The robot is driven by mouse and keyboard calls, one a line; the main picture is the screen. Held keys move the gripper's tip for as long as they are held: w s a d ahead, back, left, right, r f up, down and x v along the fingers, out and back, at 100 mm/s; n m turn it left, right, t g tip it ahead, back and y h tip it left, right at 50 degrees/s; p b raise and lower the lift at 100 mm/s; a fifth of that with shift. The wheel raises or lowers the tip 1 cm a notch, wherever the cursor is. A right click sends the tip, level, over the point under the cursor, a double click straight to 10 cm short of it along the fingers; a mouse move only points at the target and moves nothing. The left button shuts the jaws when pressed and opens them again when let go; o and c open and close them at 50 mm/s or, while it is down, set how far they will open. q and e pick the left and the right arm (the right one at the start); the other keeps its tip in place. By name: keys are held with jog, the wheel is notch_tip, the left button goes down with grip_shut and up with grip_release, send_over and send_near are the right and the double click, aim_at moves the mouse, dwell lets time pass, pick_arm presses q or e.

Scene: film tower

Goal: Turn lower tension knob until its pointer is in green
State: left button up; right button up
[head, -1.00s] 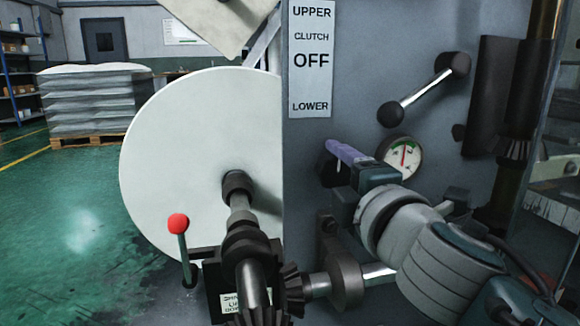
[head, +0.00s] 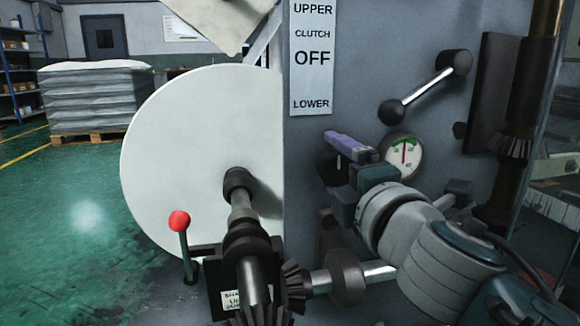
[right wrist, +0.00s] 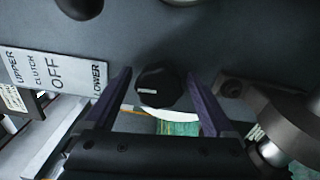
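The lower tension knob (right wrist: 158,85) is black with a white line on its face, in the right wrist view. My right gripper (right wrist: 160,84) has its two purple fingers apart, one on each side of the knob, with a gap showing on both sides. In the head view my right gripper (head: 347,146) is at the grey machine panel, left of the gauge, and mostly hides the knob. The round white gauge (head: 404,155) has a green arc at its top; its red pointer stands about upright, its tip at the green arc. My left gripper is not in view.
A clutch label (head: 312,60) is above the gripper. A lever with a black ball (head: 392,112) sits above the gauge. A large white roll (head: 190,150), a red-knobbed lever (head: 179,221) and a geared shaft (head: 347,278) are left and below.

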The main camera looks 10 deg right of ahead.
jog(key=shift+s, duration=0.55)
jog(key=s+p, duration=0.1)
jog(key=s, duration=0.7)
jog(key=shift+s+d+p, duration=0.15)
jog(key=shift+s+p, duration=0.2)
jog(key=shift+s, duration=0.05)
